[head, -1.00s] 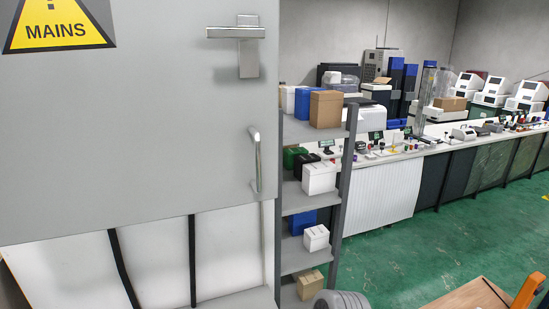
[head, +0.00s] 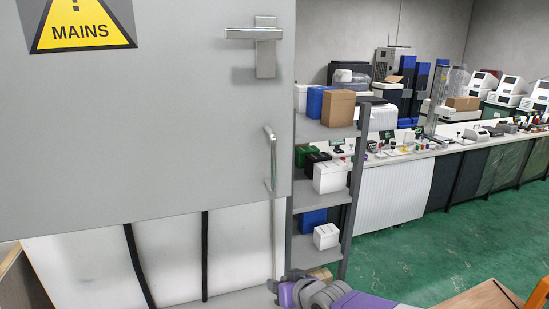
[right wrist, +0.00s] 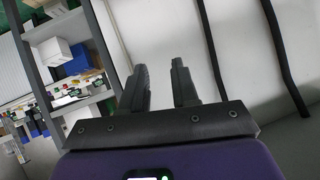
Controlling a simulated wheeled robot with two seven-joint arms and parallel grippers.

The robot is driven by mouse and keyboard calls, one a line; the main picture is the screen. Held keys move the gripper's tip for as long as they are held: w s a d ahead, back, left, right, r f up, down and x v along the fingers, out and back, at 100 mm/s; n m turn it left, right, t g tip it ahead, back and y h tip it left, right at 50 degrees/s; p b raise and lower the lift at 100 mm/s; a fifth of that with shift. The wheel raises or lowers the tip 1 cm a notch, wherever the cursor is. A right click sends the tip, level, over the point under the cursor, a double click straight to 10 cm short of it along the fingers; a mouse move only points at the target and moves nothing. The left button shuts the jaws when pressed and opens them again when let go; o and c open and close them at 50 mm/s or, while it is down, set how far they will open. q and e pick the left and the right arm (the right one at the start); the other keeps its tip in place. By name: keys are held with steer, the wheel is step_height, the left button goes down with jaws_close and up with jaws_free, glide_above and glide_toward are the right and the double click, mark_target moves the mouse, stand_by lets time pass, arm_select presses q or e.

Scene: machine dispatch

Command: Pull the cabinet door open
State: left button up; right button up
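The grey cabinet door (head: 150,140) fills the left of the head view and looks shut. A vertical silver bar handle (head: 273,160) is near its lower right edge. A silver lever latch (head: 265,55) sits above it, its lever horizontal. My right gripper (head: 275,288) shows at the bottom of the head view, below the bar handle and apart from it. In the right wrist view the right gripper (right wrist: 160,78) has its two dark fingers apart with nothing between them. The handle is not visible in that view. My left gripper is not in view.
A grey shelf rack (head: 358,165) with boxes stands just right of the door. A long workbench (head: 470,143) with machines runs behind. White panels (head: 240,245) with black strips are below the door. Green floor (head: 420,250) is open at the right.

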steer(key=s+r+n+t+y, duration=0.2)
steer(key=s+r+t, duration=0.1)
steer(key=r, duration=1.8)
steer(key=t, duration=0.3)
glide_toward(275, 161)
steer(key=x, duration=0.3)
steer(key=shift+y, duration=0.3)
steer(key=p+x, duration=0.1)
steer(key=x, duration=0.6)
steer(key=shift+w+a+f, duration=0.1)
steer(key=shift+w, duration=0.2)
jaws_close()
